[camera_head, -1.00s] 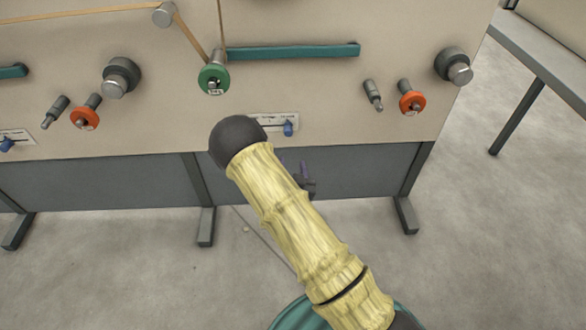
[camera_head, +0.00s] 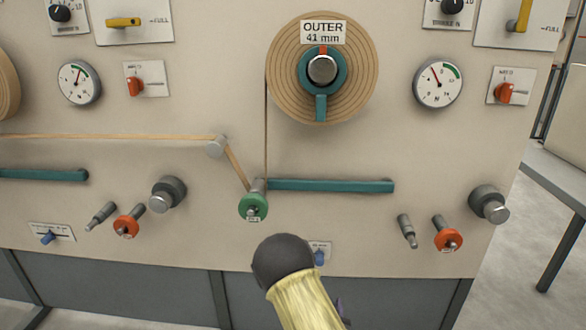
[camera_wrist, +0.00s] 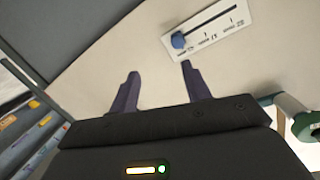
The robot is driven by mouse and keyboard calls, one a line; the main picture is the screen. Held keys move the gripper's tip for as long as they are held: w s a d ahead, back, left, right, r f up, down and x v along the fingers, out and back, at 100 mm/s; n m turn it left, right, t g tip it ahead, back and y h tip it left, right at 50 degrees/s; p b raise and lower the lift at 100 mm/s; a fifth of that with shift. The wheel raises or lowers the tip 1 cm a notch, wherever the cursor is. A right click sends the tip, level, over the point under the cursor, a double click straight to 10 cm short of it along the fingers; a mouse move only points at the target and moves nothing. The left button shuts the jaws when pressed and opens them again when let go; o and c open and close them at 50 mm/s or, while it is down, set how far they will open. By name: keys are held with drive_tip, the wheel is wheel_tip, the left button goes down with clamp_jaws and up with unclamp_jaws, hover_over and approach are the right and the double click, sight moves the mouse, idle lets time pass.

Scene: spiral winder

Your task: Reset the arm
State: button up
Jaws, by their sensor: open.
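My arm reaches up from the bottom of the head view in a yellow sleeve (camera_head: 303,302) with a dark rounded joint (camera_head: 282,262). In the wrist view my gripper (camera_wrist: 158,80) has its two dark fingers apart with nothing between them. Beyond the fingers is the beige machine panel, with a white scale plate and blue slider knob (camera_wrist: 178,40) just past the right fingertip. In the head view a blue knob (camera_head: 319,256) is partly hidden behind my arm's dark joint.
The winder panel carries a green roller (camera_head: 253,207), teal bars (camera_head: 330,186), orange knobs (camera_head: 448,240), grey rollers (camera_head: 489,204) and a wound disc marked OUTER 41 mm (camera_head: 350,75). A tan strip runs to the green roller. A table (camera_head: 560,185) stands at the right; floor shows beside it.

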drive_tip(key=s+d+r+n+g+y+p, duration=0.1)
drive_tip(key=s+d+r+n+g+p, duration=0.15)
drive_tip(key=s+r+g, duration=0.7)
drive_tip(key=s+d+r+n+g+y+p, duration=0.1)
drive_tip(key=s+d+r+n+g, duration=0.4)
drive_tip(key=s, duration=0.7)
wheel_tip(320, 180, up, 38)
drive_tip(key=a+m+t+p, duration=0.1)
drive_tip(key=a+m+p, duration=0.1)
drive_tip(key=p, duration=3.5)
drive_tip(key=shift+a, duration=0.15)
drive_tip(key=shift+w, duration=0.1)
